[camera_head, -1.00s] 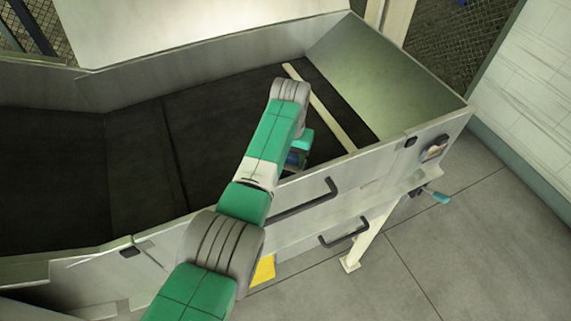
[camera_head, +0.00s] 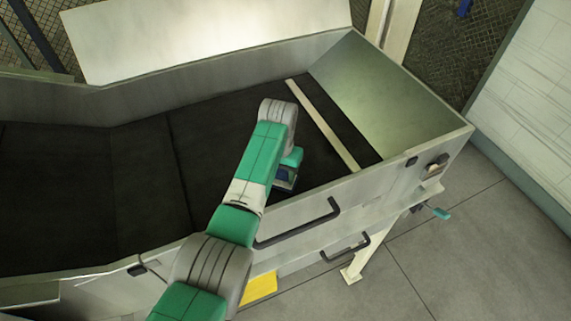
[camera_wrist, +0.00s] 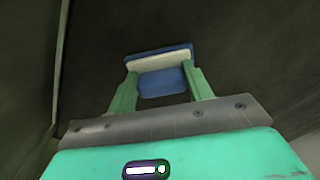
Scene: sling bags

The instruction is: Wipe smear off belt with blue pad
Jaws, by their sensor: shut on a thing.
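The black belt (camera_head: 215,135) lies in the grey metal trough and also fills much of the wrist view (camera_wrist: 250,60). My gripper (camera_wrist: 160,82) is shut on the blue pad (camera_wrist: 162,84), which has a pale band across it. In the head view the pad (camera_head: 284,183) is a small dark-blue patch below my arm, near the trough's front wall. I cannot tell whether the pad touches the belt. No smear can be made out on the visible belt; my arm hides part of it.
The trough's front wall (camera_head: 385,186) carries black handles (camera_head: 300,224). A pale strip (camera_head: 322,125) crosses the belt to the right of my arm, before the sloped end plate (camera_head: 385,90). A yellow piece (camera_head: 260,288) shows below the front wall.

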